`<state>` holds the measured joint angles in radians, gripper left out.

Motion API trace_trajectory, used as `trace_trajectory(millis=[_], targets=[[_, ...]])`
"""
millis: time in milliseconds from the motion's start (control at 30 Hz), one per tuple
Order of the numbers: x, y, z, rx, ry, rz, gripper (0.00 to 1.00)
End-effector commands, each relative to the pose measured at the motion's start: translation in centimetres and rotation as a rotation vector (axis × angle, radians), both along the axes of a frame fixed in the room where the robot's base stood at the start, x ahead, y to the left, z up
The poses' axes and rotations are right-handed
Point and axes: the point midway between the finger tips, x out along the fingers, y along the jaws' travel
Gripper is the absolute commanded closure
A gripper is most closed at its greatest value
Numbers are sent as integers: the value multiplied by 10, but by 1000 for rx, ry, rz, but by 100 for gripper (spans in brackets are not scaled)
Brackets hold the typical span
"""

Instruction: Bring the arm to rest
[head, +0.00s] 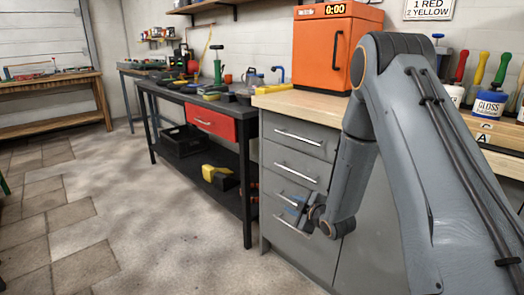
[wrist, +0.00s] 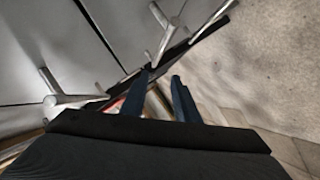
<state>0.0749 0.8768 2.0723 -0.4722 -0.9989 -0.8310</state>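My arm (head: 425,165) reaches up from the lower right in the head view, bends at the top and hangs down in front of the grey drawer cabinet (head: 280,160). My gripper (head: 294,208) is low, in front of the lower drawers and close to their handles; I cannot tell if it touches one. In the wrist view the two dark blue fingers of my gripper (wrist: 162,76) stand apart with a gap between them. I see nothing held between them. The cabinet's drawer fronts (wrist: 50,45) and bar handles show to the left of the fingers.
The grey cabinet carries a wooden top (head: 275,104) with an orange machine (head: 325,45). A black workbench (head: 246,190) with a red drawer (head: 210,122) stands to the left. Paint pots (head: 490,103) stand at the right. The floor (head: 130,220) at the left is clear.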

Motion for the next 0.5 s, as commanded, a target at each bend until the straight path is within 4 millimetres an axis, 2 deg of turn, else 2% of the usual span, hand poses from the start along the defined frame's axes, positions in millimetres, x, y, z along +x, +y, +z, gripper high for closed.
trace_trajectory(millis=[33,167,267,367,500], targets=[[-4,13,15,5,49,-13,72],[-27,35,35,26,203,-78,72],[-52,51,51,45,318,-136,72],[-83,65,68,65,431,-199,72],[-138,82,88,94,590,-293,72]])
